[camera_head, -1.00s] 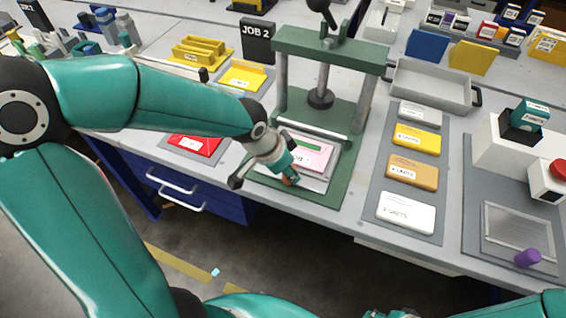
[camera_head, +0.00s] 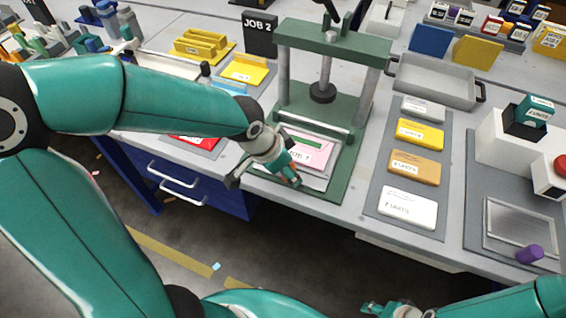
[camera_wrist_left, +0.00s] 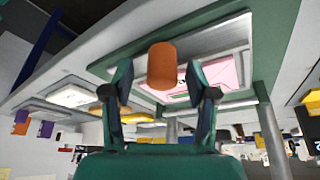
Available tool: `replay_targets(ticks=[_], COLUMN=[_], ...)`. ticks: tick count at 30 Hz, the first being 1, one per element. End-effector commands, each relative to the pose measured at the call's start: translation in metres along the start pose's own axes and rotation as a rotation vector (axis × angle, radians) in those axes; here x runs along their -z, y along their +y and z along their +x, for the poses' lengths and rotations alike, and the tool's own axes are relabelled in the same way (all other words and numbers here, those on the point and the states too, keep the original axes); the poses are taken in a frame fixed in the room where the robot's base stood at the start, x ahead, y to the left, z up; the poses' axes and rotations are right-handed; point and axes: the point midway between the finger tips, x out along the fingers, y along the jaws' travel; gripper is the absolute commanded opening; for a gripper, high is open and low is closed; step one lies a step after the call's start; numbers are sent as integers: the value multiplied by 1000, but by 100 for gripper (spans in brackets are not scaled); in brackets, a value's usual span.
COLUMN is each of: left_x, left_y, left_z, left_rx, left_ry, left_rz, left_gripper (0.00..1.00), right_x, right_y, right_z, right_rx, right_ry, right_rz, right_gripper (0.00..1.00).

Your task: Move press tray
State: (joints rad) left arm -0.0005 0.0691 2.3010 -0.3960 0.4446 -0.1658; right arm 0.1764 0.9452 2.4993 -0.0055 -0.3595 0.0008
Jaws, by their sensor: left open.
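The press tray (camera_head: 325,180) is a flat pale tray on the green base of the press (camera_head: 331,43), with a pink card (camera_head: 310,151) on it. Its orange handle (camera_wrist_left: 162,66) is a short upright-looking cylinder in the left wrist view, and my arm mostly hides it in the head view. My left gripper (camera_head: 266,182) is at the tray's front edge, open, its two fingers on either side of the handle with gaps showing in the wrist view. Part of my right gripper (camera_head: 378,308) shows at the bottom edge, too cut off to read.
To the right lies a grey board with several labelled blocks (camera_head: 408,213), and beyond it a grey board with a purple knob (camera_head: 529,253). A grey bin (camera_head: 432,82) stands behind. A red card (camera_head: 194,142) lies left of the press.

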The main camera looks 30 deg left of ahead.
Motion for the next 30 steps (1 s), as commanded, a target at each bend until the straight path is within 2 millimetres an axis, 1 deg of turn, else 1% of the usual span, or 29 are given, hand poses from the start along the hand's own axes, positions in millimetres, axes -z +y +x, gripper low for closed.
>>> replay_targets(ticks=[5,8,15,18,21,24,30], left_x=[1,1,2,2,2,1,0], left_y=[-1,-1,-1,0,0,0,0], left_z=[-16,-34,-82,-98,-109,-115,-117], left_rx=[4,3,2,1,0,-1,-2], left_ry=[4,7,5,4,2,1,-2], left_rz=[0,-1,1,0,1,1,1], left_gripper=[58,58,58,58,58,58,58], right_x=[0,0,0,0,0,0,0], right_y=[0,0,0,0,0,0,0], right_z=[0,0,0,0,0,0,0], right_rx=[0,0,0,0,0,0,0], right_ry=[0,0,0,0,0,0,-1], right_rz=[0,0,0,0,0,0,0], right_gripper=[40,40,40,40,40,40,40])
